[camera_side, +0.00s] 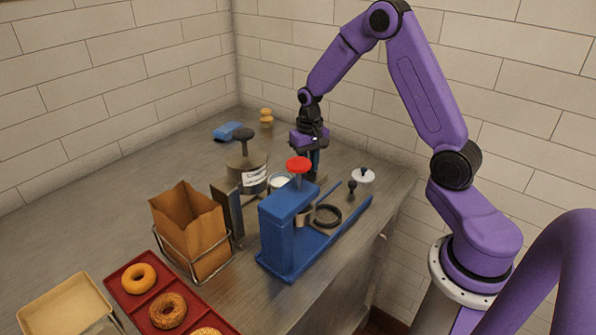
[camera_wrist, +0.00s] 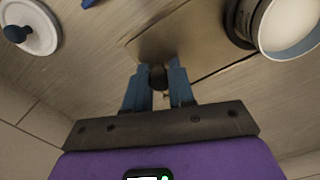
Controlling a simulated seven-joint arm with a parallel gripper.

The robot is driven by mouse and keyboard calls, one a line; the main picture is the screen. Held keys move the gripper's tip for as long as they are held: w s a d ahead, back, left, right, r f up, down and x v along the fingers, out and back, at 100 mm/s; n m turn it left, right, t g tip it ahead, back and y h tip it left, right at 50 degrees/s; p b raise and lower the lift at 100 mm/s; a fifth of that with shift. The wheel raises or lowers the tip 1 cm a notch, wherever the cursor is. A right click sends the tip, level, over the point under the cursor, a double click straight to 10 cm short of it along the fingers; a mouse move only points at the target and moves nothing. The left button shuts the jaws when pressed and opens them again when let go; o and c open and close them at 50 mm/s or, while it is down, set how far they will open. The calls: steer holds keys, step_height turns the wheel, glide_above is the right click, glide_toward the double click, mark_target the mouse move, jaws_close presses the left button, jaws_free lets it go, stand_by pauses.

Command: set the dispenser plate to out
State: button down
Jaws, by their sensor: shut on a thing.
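My gripper (camera_side: 313,160) is low over the counter, behind the blue press-like stand with the red knob (camera_side: 299,165). In the wrist view its two blue fingers (camera_wrist: 158,88) are closed on a small dark round knob (camera_wrist: 158,75). The knob appears to belong to a flat brownish metal plate (camera_wrist: 205,50), which I take as the dispenser plate. The plate lies in front of the fingertips. In the side view the gripper and stand hide the plate, so I cannot tell how far out it is.
A labelled metal canister (camera_side: 246,172) and a white-rimmed cup (camera_side: 279,181) stand left of my gripper. A white lid (camera_side: 363,175) with a dark knob lies to the right. A paper bag (camera_side: 190,228) in a wire holder and a red bagel tray (camera_side: 190,310) are in front.

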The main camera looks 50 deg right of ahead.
steer(key=shift+d, duration=0.35)
steer(key=c, duration=1)
jaws_free()
steer(key=shift+a, duration=0.1)
steer(key=shift+r, duration=0.3)
step_height(320, 180, up, 17)
steer(key=shift+f, duration=0.1)
